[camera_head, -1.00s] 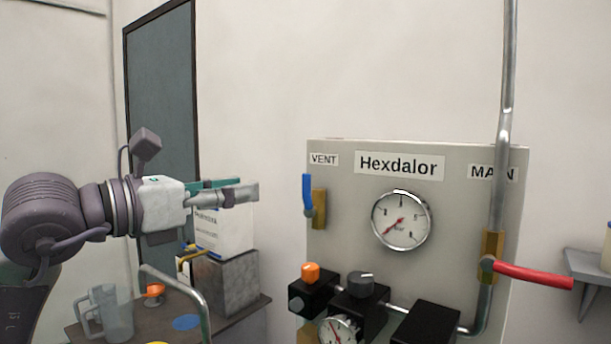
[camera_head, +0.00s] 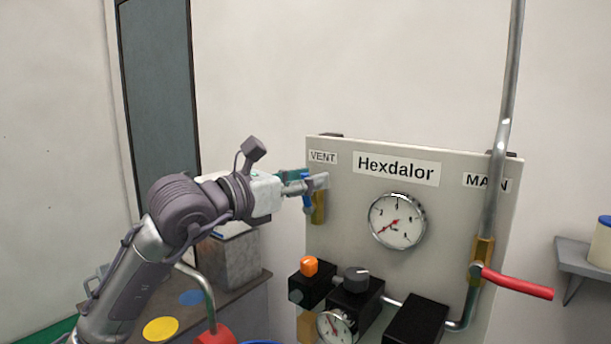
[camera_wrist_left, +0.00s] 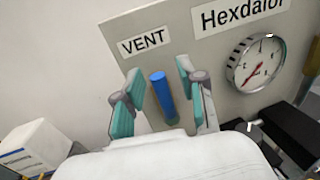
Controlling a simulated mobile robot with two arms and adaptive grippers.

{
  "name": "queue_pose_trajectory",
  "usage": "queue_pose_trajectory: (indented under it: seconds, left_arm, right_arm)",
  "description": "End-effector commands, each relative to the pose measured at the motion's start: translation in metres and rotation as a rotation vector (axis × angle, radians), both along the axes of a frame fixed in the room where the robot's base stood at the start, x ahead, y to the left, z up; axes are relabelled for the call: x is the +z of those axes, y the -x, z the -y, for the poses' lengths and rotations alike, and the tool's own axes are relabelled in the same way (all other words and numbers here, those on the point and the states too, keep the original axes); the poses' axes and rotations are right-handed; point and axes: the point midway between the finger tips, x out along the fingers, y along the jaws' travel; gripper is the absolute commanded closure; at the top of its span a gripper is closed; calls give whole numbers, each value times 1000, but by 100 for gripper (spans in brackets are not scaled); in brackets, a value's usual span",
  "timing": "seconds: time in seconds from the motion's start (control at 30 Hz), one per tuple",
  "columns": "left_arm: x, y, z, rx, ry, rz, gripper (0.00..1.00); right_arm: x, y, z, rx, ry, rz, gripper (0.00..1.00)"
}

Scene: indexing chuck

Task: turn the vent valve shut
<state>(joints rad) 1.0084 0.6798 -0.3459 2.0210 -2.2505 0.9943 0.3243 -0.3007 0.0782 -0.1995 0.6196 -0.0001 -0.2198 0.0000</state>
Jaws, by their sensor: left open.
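The vent valve is a brass body (camera_head: 318,208) with a blue lever handle (camera_head: 307,203), under the VENT label (camera_head: 323,157) on the grey panel. The lever stands roughly upright, as the earlier head view shows clearly. My left gripper (camera_head: 308,184) is at the handle and covers its upper part in the head view. In the left wrist view my left gripper (camera_wrist_left: 159,84) is open, with one finger on each side of the blue handle (camera_wrist_left: 161,97). Gaps show between the handle and both fingers. The brass body is hidden in the wrist view. My right gripper is not in view.
The panel (camera_head: 345,225) also carries a round gauge (camera_head: 397,220), a red MAIN lever (camera_head: 515,282), a vertical pipe (camera_head: 505,110), and orange (camera_head: 309,266) and dark (camera_head: 357,279) knobs below. A bench with a grey block (camera_head: 238,262) stands left. A shelf (camera_head: 578,256) is right.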

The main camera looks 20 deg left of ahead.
Motion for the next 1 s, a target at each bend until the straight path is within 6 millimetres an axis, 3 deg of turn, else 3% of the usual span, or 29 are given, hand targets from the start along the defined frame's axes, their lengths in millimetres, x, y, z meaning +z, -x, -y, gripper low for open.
queue_pose_trajectory:
  seconds: [0.1,0.33,0.77,1.0]
  left_arm:
    - [0,0,0,0,0,0,62]
    - [0,0,0,0,0,0,100]
    - [0,0,-1,0,4,-1,100]
    - [-3,-1,-7,0,66,-21,100]
  right_arm:
    - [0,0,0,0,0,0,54]
    - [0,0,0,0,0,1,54]
    - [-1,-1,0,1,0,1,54]
    - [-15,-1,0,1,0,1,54]
